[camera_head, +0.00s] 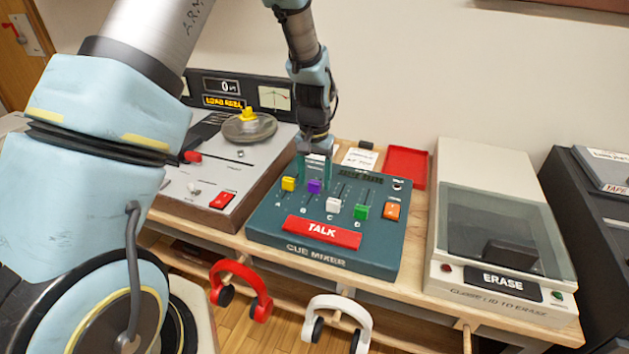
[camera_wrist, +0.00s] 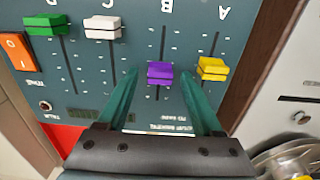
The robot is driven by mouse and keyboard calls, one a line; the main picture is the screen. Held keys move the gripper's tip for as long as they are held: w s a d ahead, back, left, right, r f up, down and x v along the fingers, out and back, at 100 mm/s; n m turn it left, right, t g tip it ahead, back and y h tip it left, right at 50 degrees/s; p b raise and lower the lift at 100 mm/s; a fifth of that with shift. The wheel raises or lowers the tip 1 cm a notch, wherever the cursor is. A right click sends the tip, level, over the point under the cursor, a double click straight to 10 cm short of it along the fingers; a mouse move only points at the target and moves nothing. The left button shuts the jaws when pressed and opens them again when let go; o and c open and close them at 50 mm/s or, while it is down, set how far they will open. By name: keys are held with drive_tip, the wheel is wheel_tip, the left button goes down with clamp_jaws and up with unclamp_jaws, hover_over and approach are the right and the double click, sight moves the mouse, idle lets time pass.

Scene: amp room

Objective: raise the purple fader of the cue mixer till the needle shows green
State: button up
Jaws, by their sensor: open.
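The teal cue mixer (camera_head: 270,222) stands on the wooden bench. Its purple fader (camera_head: 314,186) sits between the yellow and white ones; in the wrist view the purple cap (camera_wrist: 160,73) is past the middle of its slot, towards the mixer's back edge. My gripper (camera_head: 314,178) reaches down over the mixer's back part. In the wrist view my gripper (camera_wrist: 159,84) is open, with one teal finger on each side of the purple fader's slot; I cannot tell whether they touch the cap. A pale panel at the mixer's back is mostly hidden by my gripper, and no needle on it is readable.
Close by are the yellow fader (camera_head: 288,184), white fader (camera_head: 333,205), green fader (camera_head: 361,211) and red TALK bar (camera_head: 322,232). A tape machine (camera_head: 190,215) with a needle meter (camera_head: 274,98) stands left, an eraser box (camera_head: 490,302) right. A red tray (camera_head: 405,166) lies behind.

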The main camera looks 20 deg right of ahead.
sight(314, 182)
wheel_tip(314, 182, up, 10)
drive_tip(key=b, duration=0.1)
drive_tip(key=shift+b, duration=0.35)
drive_tip(key=s+a+r+n, duration=0.1)
drive_tip(key=s+a+n, duration=0.2)
drive_tip(key=a, duration=1.3)
drive_tip(key=s+a+r+n+t, duration=0.1)
drive_tip(key=s+a+n, duration=0.2)
drive_tip(key=a, duration=1.3)
drive_tip(key=shift+r+n+t, duration=0.25)
drive_tip(key=shift+n+t, duration=0.05)
drive_tip(key=shift+n, duration=0.4)
drive_tip(key=shift+c, duration=0.2)
